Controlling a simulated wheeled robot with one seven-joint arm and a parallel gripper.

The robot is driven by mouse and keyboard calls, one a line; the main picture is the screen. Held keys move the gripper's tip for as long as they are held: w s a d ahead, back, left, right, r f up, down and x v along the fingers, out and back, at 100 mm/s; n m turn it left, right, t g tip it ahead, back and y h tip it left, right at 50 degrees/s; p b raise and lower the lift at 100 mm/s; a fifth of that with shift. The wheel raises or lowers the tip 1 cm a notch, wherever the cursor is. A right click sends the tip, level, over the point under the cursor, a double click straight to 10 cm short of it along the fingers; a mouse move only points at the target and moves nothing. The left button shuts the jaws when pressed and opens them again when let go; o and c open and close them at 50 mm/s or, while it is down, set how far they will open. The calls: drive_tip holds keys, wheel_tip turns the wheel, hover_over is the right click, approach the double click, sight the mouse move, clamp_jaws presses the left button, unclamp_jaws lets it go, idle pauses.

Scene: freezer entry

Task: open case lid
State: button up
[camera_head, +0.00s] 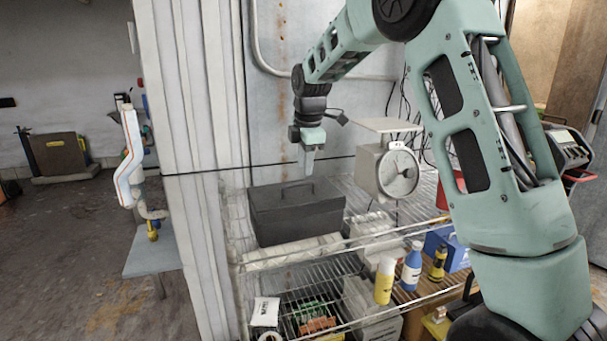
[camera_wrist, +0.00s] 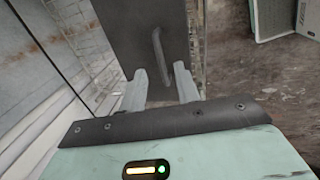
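The dark grey case (camera_head: 298,214) sits on the upper wire shelf with its lid closed. The lid shows in the wrist view (camera_wrist: 130,30) with a bar handle (camera_wrist: 159,46) on it. My gripper (camera_head: 309,172) points down just above the back right part of the lid in the head view. In the wrist view my gripper (camera_wrist: 160,72) has its two fingers apart with nothing held. The handle's near end shows close to the gap between the fingertips, by the right finger. I cannot tell whether either finger touches the case.
A white dial scale (camera_head: 388,171) stands right of the case. A yellow bottle (camera_head: 384,281), a blue bottle (camera_head: 411,266) and a blue box (camera_head: 447,248) are at the lower right. A ribbed wall panel (camera_head: 200,120) rises left of the shelf rack (camera_head: 300,258).

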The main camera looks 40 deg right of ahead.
sight(304, 184)
drive_tip(key=shift+w+d+f, duration=0.1)
drive_tip(key=shift+w+f, duration=0.1)
drive_tip(key=shift+f, duration=0.95)
drive_tip(key=shift+w+d+f, duration=0.1)
drive_tip(key=shift+w+f, duration=0.1)
drive_tip(key=shift+f, duration=0.95)
clamp_jaws()
drive_tip(key=shift+p, duration=0.3)
drive_tip(key=shift+r, duration=0.1)
